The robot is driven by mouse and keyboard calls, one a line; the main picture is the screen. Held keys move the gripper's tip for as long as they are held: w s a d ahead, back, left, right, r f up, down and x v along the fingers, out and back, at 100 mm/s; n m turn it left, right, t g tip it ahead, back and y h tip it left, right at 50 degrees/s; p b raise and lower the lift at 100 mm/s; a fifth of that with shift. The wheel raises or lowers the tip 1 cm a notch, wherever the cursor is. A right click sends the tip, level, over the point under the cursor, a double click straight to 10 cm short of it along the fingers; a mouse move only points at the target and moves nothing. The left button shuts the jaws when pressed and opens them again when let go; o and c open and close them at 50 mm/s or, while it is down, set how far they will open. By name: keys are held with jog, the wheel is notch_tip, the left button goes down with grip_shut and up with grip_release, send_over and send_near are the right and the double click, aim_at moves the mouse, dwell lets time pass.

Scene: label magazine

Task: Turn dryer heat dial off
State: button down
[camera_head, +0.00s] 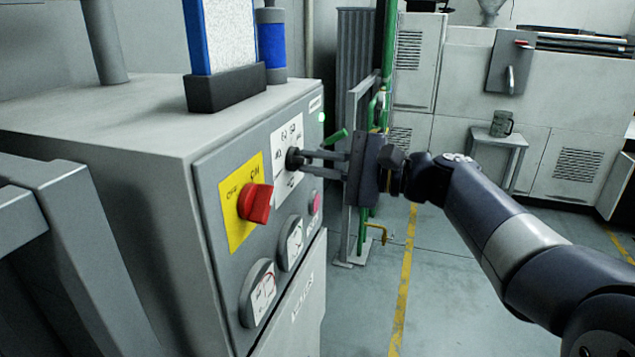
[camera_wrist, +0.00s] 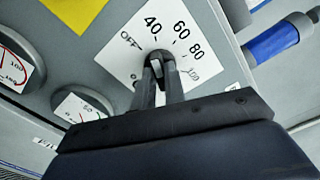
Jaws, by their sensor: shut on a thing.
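The black heat dial (camera_head: 293,158) sits on a white scale plate (camera_head: 287,134) on the grey dryer panel. In the wrist view the dial (camera_wrist: 157,56) is largely hidden between my fingers. The scale plate (camera_wrist: 120,62) there reads OFF, 40, 60, 80 and 100. I cannot tell for sure which mark the dial points at. My gripper (camera_head: 304,160) reaches in from the right, and its two fingers are shut on the dial. The fingers (camera_wrist: 160,70) also show in the wrist view.
A red rotary switch (camera_head: 255,203) on a yellow plate (camera_head: 236,216) is left of the dial. Round gauges (camera_head: 262,290) and a pink button (camera_head: 315,204) are below. Green pipework (camera_head: 385,95) stands behind my gripper.

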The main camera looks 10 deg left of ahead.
jog(key=shift+f+n+b, duration=0.2)
jog(key=shift+n+b, duration=3)
jog(key=c, duration=1.5)
grip_release()
jog(key=shift+r, duration=0.1)
jog(key=shift+o, duration=0.2)
jog(key=d, duration=1)
jog(key=shift+s+d+p, duration=0.4)
jog(key=shift+s, duration=0.05)
jog(key=shift+a, duration=0.15)
